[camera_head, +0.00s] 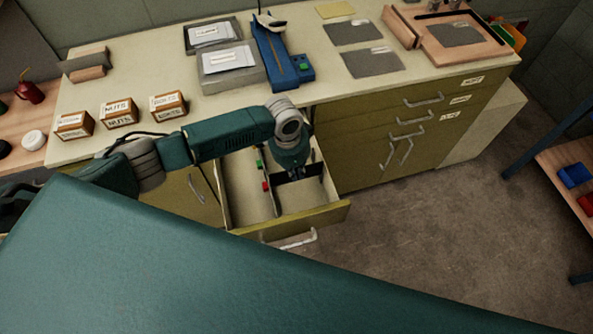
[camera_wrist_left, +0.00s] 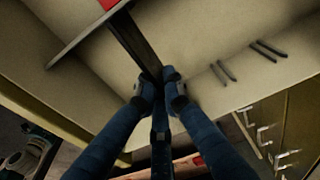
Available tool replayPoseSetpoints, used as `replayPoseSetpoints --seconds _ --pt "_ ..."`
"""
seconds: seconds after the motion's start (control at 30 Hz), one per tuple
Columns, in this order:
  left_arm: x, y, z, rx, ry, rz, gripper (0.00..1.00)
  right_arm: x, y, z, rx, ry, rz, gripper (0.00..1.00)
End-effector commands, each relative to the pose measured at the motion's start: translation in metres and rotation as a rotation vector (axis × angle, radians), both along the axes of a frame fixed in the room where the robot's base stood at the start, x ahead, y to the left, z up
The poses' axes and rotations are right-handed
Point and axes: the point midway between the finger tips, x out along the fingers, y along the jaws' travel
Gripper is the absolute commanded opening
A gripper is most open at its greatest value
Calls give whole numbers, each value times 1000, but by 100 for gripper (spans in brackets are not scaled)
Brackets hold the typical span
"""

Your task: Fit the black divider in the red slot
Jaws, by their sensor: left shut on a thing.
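My left gripper (camera_head: 290,178) reaches down into the open drawer (camera_head: 305,218). It is shut on the black divider (camera_head: 312,171), which also shows in the left wrist view (camera_wrist_left: 135,42) as a long dark strip running up from between the fingertips (camera_wrist_left: 160,84). A red marker (camera_head: 265,186) sits on the drawer's lengthwise partition (camera_head: 250,170); red also shows in the left wrist view (camera_wrist_left: 108,4), close to the divider's far end. I cannot tell whether that end is inside the slot. The gripper hides part of the divider. My right gripper is not in view.
A green marker (camera_head: 259,162) is farther back on the partition. Pairs of dark ribs (camera_wrist_left: 222,73) stand out on a pale drawer surface. The worktop (camera_head: 350,95) above carries labelled boxes (camera_head: 119,112) and a blue tool (camera_head: 278,60).

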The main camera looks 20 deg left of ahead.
Motion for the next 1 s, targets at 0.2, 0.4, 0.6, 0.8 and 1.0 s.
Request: replayPoseSetpoints --seconds 0.2,0.4,0.6,0.8,1.0 --pt "0 0 -6 -1 -1 0 0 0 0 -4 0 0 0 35" --pt "0 -1 -11 -1 -1 0 0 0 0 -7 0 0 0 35" --pt "0 -1 -16 -1 -1 0 0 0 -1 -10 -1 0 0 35" --pt "0 0 -21 -1 0 0 0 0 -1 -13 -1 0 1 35" --pt "0 -1 -26 -1 0 0 0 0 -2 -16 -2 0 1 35"
